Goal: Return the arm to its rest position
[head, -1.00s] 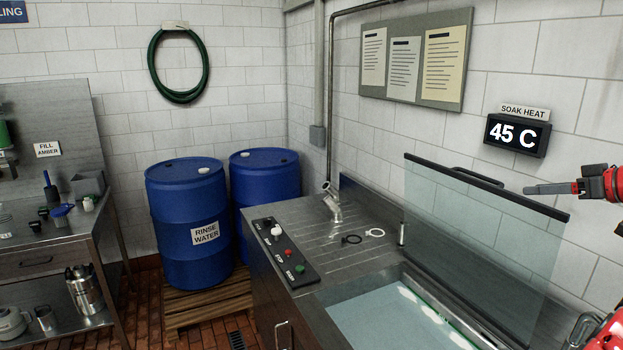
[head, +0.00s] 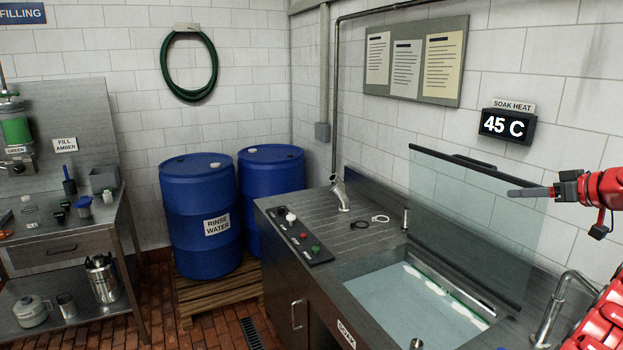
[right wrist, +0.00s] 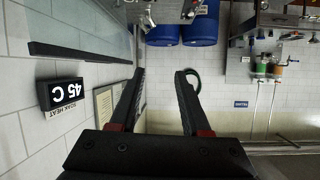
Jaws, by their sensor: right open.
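My right gripper (head: 512,193) comes in from the right edge in the head view, on a red and dark arm. It is raised in front of the glass lid (head: 470,215) of the soak sink, pointing left. In the right wrist view the same gripper (right wrist: 160,75) has its two dark fingers apart, with nothing between them but wall and a dark green hose ring beyond. That view is upside down. My left gripper does not show in either view.
The soak sink (head: 345,275) holds pale water under the raised lid. A control panel (head: 302,237) and a faucet (head: 341,194) sit on its counter. Blue drums (head: 199,215) stand on a pallet. A metal bench (head: 60,243) is at left. A heat display (head: 507,126) hangs on the wall.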

